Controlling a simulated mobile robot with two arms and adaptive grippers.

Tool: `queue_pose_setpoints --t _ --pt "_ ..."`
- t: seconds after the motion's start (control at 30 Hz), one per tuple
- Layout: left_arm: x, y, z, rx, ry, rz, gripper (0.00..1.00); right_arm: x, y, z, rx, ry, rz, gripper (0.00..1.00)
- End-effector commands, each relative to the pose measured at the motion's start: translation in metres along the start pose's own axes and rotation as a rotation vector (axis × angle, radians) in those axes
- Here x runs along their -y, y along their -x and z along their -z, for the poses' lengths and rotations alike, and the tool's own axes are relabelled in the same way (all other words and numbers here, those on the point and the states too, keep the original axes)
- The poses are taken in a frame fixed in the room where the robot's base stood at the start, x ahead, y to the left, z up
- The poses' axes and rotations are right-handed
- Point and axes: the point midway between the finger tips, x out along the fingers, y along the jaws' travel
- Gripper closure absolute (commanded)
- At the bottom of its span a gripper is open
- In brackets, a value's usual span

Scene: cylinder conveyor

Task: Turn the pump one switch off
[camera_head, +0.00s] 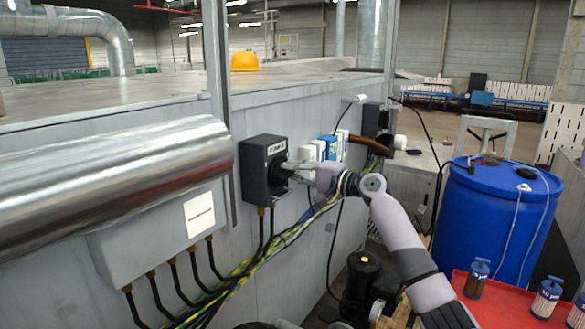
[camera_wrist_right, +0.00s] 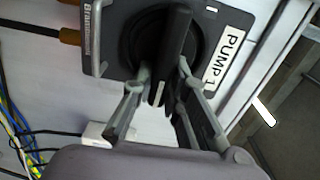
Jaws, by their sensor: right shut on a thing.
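The pump one switch (camera_head: 263,168) is a dark grey box with a black rotary knob, mounted on the side wall of the grey housing. In the right wrist view, its "PUMP 1" label (camera_wrist_right: 229,60) and black knob (camera_wrist_right: 173,45) show close up. My right gripper (camera_head: 292,168) reaches the front of the switch from the right. In the wrist view, the right gripper's fingers (camera_wrist_right: 165,72) stand on both sides of the knob's bar and are shut on it. My left gripper is not in view.
A grey junction box (camera_head: 165,235) with several cables sits left of the switch. White and blue devices (camera_head: 328,148) are mounted to its right. A blue barrel (camera_head: 495,215) and a red tray (camera_head: 480,308) with bottles stand at the right. Yellow-green cables hang below the switch.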

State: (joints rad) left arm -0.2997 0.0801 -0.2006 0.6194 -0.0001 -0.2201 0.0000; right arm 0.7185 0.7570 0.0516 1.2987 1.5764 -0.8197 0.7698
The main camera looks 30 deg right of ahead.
Motion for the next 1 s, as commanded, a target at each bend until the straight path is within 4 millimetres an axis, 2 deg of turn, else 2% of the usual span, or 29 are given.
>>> queue_pose_setpoints --t 0.53,0.57,0.6,0.83,1.0 --pt "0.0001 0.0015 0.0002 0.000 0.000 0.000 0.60 -0.0011 0.0003 0.0009 -0.002 -0.025 0.000 1.00" --pt "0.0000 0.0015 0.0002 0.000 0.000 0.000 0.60 -0.0011 0.0003 0.0009 -0.002 -0.026 0.000 0.84" --pt "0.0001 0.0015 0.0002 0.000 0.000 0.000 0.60 -0.0012 0.0002 0.0008 -0.002 -0.025 0.000 0.81" --pt "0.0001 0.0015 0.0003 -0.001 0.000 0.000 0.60 -0.0009 0.0001 0.0004 -0.001 -0.023 0.000 0.66" --pt "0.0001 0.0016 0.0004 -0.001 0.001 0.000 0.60 -0.0007 0.0000 0.0001 0.000 -0.022 0.000 0.66"
